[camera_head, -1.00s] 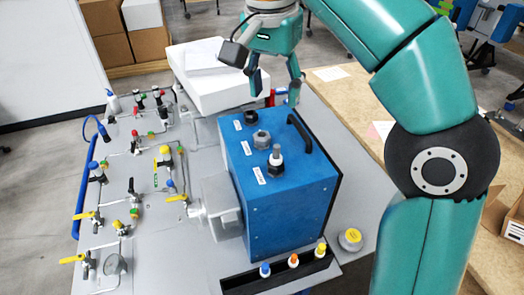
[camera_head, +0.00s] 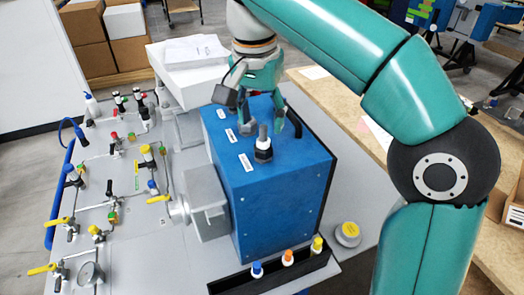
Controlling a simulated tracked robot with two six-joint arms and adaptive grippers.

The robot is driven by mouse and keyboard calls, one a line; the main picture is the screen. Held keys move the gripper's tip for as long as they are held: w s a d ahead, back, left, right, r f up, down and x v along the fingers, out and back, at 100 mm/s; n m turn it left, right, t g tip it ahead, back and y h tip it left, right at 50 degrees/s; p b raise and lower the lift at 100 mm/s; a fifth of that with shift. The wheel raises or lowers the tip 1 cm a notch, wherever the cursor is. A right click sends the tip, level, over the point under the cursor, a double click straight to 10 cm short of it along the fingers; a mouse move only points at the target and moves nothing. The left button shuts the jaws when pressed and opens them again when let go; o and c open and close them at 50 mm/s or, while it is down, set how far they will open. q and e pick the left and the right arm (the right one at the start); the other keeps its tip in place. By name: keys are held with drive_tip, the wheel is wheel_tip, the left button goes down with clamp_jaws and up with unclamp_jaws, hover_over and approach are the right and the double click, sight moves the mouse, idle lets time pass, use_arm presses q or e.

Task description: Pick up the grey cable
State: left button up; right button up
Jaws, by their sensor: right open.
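I cannot make out a grey cable in the head view. My right gripper (camera_head: 260,128) hangs over the far part of the blue analyser box (camera_head: 285,195). Its fingers are apart, with nothing seen held between them. They point down close to the black handle and the fittings on the box top. Whether they touch the box is not clear. The far side of the box is hidden by the gripper and the box itself. My left gripper is not in view.
A panel of valves and tubes (camera_head: 120,210) fills the left, with a blue hose at its edge. A black rack (camera_head: 270,275) with coloured-cap bottles stands in front. A yellow-capped jar (camera_head: 347,233) is at right. A white box (camera_head: 195,75) stands behind.

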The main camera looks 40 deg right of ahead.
sight(263, 126)
drive_tip(key=f, duration=0.4)
drive_tip(key=shift+w+d+f+b, duration=0.15)
drive_tip(key=shift+d+b, duration=0.2)
drive_tip(key=shift+c, duration=0.2)
clamp_jaws()
